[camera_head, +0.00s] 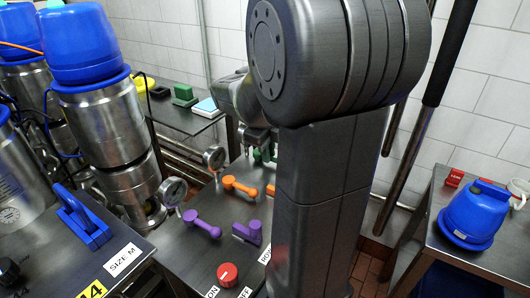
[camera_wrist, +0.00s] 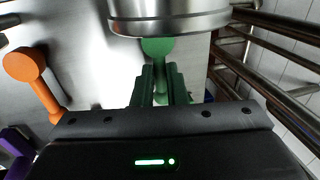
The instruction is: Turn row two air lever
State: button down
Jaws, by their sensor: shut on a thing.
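The lever panel (camera_head: 190,245) carries rows of coloured levers. A purple lever (camera_head: 202,224) and a purple block-like handle (camera_head: 248,232) are in the front row. An orange lever (camera_head: 240,187) is in the middle row; an orange lever also shows at the left of the wrist view (camera_wrist: 34,80). Behind it is a green lever (camera_head: 258,156), partly hidden by my arm. My gripper (camera_wrist: 160,75) is shut on a green lever (camera_wrist: 156,46), with one finger on each side of it. I cannot read which row or label this lever has.
A steel cylinder (camera_wrist: 168,18) stands close beyond my fingertips. Pressure gauges (camera_head: 173,191) line the panel's left side. Steel tanks with blue lids (camera_head: 82,45) stand at left, and a blue container (camera_head: 473,215) sits on the right table. A red knob (camera_head: 228,274) is at the panel's front.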

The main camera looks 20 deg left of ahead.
dwell(0.4)
jog(key=c, duration=1.7)
grip_release()
jog(key=s+r, duration=0.1)
jog(key=r, duration=0.8)
jog(key=s+r, duration=0.1)
jog(key=r, duration=0.3)
jog(key=shift+s+a+r, duration=0.3)
jog(key=shift+s+a, duration=0.05)
jog(key=shift+a, duration=0.05)
jog(key=w+f, duration=0.1)
jog(key=f, duration=0.8)
jog(key=w+f, duration=0.1)
jog(key=f, duration=0.3)
jog(key=shift+w+d+f, duration=0.3)
jog(key=shift+d, duration=0.1)
jog(key=shift+r, duration=0.1)
